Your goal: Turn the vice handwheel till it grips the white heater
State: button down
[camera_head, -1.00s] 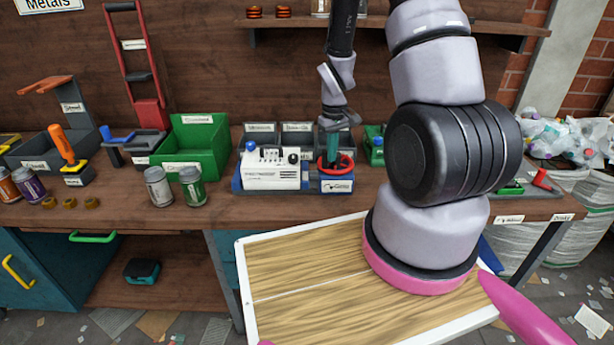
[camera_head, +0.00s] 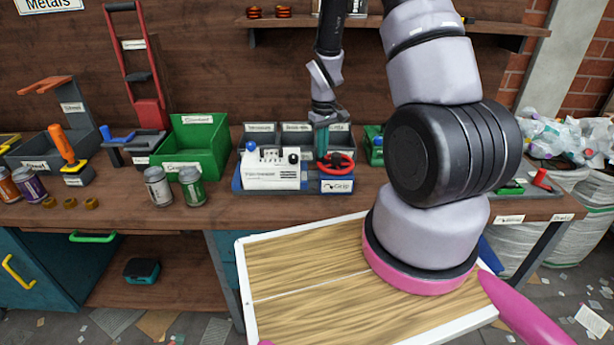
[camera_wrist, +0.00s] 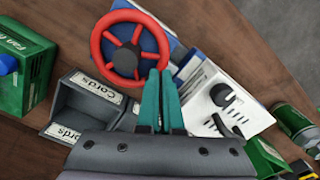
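The white heater (camera_head: 270,176) sits on the blue base of the vice (camera_head: 285,188) on the bench. It also shows in the wrist view (camera_wrist: 252,122), right of my gripper. In the wrist view the wheel (camera_wrist: 98,50) is just beyond the fingertips. My gripper (camera_head: 321,155) is behind and left of the wheel's rim; its teal fingers (camera_wrist: 160,73) look closed together with nothing between them. I cannot tell whether the jaw touches the heater.
Grey labelled bins (camera_head: 294,130) stand close behind the vice. A green bin (camera_head: 205,145) and two cans (camera_head: 158,186) are to the left. A green container (camera_head: 373,147) is right of the wheel. The bench front is clear before the vice.

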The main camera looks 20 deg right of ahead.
jog(key=shift+w+d, duration=0.2)
jog(key=shift+w, duration=0.55)
jog(key=shift+w+d, duration=0.2)
jog(key=shift+w, duration=0.55)
jog(key=shift+a+r, duration=0.1)
jog(key=shift+s+a, duration=0.3)
jog(key=shift+s+d, duration=0.1)
jog(key=shift+s, duration=0.15)
jog(key=shift+s, duration=0.5)
notch_tip(320, 180, up, 9)
